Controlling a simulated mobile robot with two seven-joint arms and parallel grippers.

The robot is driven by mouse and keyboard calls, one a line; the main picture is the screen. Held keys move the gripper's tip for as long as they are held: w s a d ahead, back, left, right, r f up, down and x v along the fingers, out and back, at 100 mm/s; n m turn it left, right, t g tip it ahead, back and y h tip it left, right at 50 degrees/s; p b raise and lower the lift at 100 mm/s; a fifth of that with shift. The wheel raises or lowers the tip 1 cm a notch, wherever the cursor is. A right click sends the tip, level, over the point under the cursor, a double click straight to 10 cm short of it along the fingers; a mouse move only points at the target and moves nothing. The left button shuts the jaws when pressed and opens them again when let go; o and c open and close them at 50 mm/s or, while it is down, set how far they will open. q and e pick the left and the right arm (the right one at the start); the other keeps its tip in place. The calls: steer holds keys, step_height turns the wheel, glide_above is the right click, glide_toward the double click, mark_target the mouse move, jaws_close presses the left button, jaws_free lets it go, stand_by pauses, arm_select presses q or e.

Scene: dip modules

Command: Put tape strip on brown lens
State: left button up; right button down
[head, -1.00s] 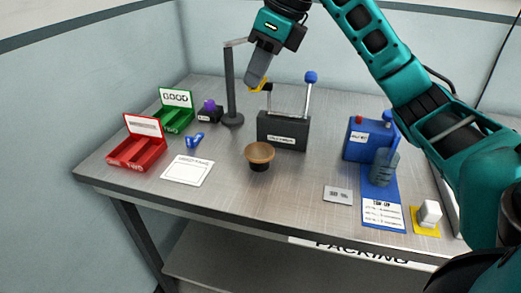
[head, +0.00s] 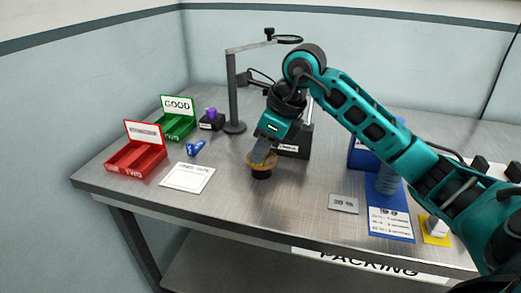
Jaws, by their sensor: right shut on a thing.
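The brown lens (head: 262,169) is a round tan-brown disc on a short black base, standing upright near the middle of the table. My right gripper (head: 259,157) comes down from above, its fingertips at the top of the lens, and covers part of it. It is shut on the tape strip, a small yellow piece seen at its tip earlier; the strip is now hard to make out at the lens. Whether the strip touches the lens, I cannot tell. My left gripper is not in view.
A dark box (head: 297,143) stands close behind the lens, partly behind my right arm. A grey stand (head: 233,95) rises at the back. A red tray (head: 137,158) and green tray (head: 176,124) are left. A white card (head: 187,177) lies left of the lens.

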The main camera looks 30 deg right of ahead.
steer(key=shift+f, duration=0.15)
steer(key=c, duration=1.3)
jaws_free()
steer(key=shift+o, duration=0.2)
steer(key=shift+r, duration=0.4)
steer(key=p+v, duration=0.1)
steer(key=v, duration=1)
steer(key=shift+r, duration=0.3)
